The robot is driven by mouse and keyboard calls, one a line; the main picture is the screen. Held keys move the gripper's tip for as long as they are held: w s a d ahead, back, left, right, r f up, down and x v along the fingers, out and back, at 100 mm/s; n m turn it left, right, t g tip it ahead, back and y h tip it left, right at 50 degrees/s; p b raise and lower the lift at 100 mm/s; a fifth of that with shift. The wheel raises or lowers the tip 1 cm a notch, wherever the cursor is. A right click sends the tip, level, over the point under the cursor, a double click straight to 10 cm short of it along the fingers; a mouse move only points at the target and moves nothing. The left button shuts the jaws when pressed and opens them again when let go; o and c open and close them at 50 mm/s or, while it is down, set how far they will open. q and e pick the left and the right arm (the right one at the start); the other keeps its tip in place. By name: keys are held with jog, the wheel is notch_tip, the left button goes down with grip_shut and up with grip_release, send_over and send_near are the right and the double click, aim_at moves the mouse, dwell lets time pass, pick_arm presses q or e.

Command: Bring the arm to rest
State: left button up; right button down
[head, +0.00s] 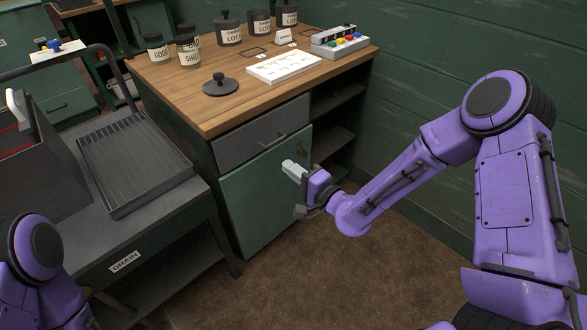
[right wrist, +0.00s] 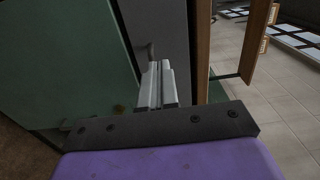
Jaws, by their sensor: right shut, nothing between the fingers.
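My right arm is purple and reaches in from the right in the head view. Its gripper (head: 294,170) is in front of the green cabinet door, below the grey drawer. The gripper's pale fingers are together with nothing between them. In the right wrist view the fingers (right wrist: 157,85) lie side by side, with the green door and grey drawer front beyond them. I cannot tell whether the fingertips touch the cabinet. Of my left arm, only purple links show at the lower left of the head view; its gripper is out of view.
A wooden-topped cabinet (head: 215,115) carries several labelled jars, a dark lid (head: 221,84), a white tray (head: 283,66) and a box with coloured knobs (head: 340,40). A dark ribbed drain tray (head: 135,165) stands at left. Brown floor (head: 330,270) in front is clear.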

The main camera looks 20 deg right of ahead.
jog(key=s+d+f+n+g+h+p, duration=0.1)
jog(key=s+d+f+n+g+h, duration=0.15)
jog(key=s+f, duration=0.3)
jog(key=s+d+f+n+g+h+p, duration=0.1)
jog(key=s+d+f+g+h+p, duration=0.1)
jog(key=s+f+g+h, duration=0.3)
jog(key=s+d+f+n+g+h+p, duration=0.1)
jog(key=s+d+f+g+p, duration=0.1)
jog(key=s, duration=0.9)
jog(key=s+d+f+n+g+h+p, duration=0.2)
jog(key=s+d+f+g+p, duration=0.1)
jog(key=s, duration=0.9)
jog(key=shift+d+f+g, duration=0.45)
jog(key=shift+d+f, duration=0.35)
jog(key=shift+d, duration=0.3)
